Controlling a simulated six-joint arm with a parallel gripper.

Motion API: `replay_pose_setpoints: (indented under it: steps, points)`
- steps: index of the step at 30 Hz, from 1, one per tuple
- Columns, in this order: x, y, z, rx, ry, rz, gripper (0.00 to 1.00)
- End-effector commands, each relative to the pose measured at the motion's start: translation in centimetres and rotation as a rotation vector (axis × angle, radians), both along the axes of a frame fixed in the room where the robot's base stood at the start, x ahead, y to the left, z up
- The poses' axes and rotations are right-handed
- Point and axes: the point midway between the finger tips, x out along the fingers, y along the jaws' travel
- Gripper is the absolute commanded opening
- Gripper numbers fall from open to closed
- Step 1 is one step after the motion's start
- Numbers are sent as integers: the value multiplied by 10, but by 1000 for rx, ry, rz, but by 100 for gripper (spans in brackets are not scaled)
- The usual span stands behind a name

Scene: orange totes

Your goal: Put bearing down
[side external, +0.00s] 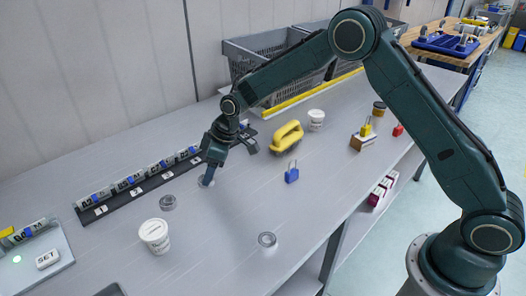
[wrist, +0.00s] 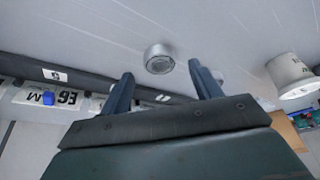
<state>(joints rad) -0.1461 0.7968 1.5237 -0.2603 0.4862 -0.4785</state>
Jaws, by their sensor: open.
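My gripper (side external: 208,176) is low over the grey bench, with its fingers pointing down. In the wrist view its two fingers (wrist: 161,71) are spread apart with nothing visibly clamped between them. A grey ring-shaped bearing (wrist: 158,58) lies flat on the bench beyond the fingertips. In the side view a bearing (side external: 168,202) lies left of my gripper, and another ring (side external: 267,239) lies nearer the front edge.
A white tub (side external: 154,234) stands at the front left. A blue padlock (side external: 292,174) and a yellow handled tool (side external: 287,137) stand to the right. Grey crates (side external: 265,55) stand behind.

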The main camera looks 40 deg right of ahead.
Motion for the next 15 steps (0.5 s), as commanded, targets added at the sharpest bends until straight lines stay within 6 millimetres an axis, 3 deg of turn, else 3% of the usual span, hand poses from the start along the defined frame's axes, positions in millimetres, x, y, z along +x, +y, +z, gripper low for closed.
replay_pose_setpoints:
  steps: [15]
  points:
    - [-21, -21, 73, 1, -3, -1, 63]
